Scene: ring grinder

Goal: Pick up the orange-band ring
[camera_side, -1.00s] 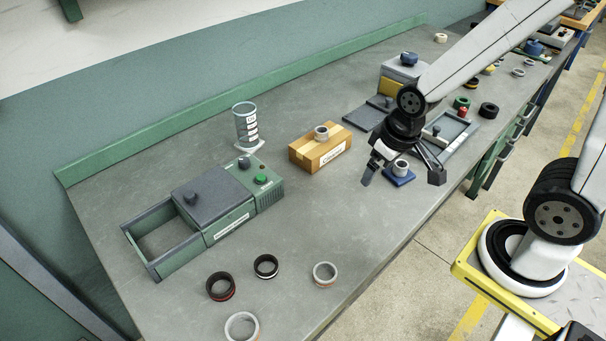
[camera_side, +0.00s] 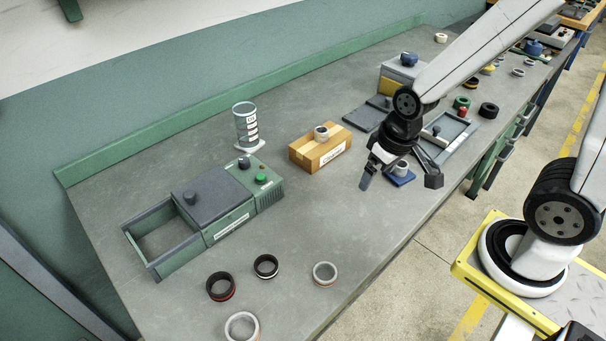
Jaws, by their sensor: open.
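A light grey ring (camera_side: 325,283) with what looks like a thin orange-brown band low on its side lies flat near the front edge of the bench. My gripper (camera_side: 400,181) is open and empty, fingers spread and pointing down, above the bench up and to the right of that ring. A small grey ring on a blue base (camera_side: 400,179) shows behind and between my fingers, partly hidden; I cannot tell its exact distance from them.
Nearby lie a dark ring with a red band (camera_side: 221,295), a dark ring with a pale band (camera_side: 266,273) and a light grey ring (camera_side: 242,338). A green grinder (camera_side: 232,219) and a cardboard box (camera_side: 319,157) stand behind. The bench between ring and gripper is clear.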

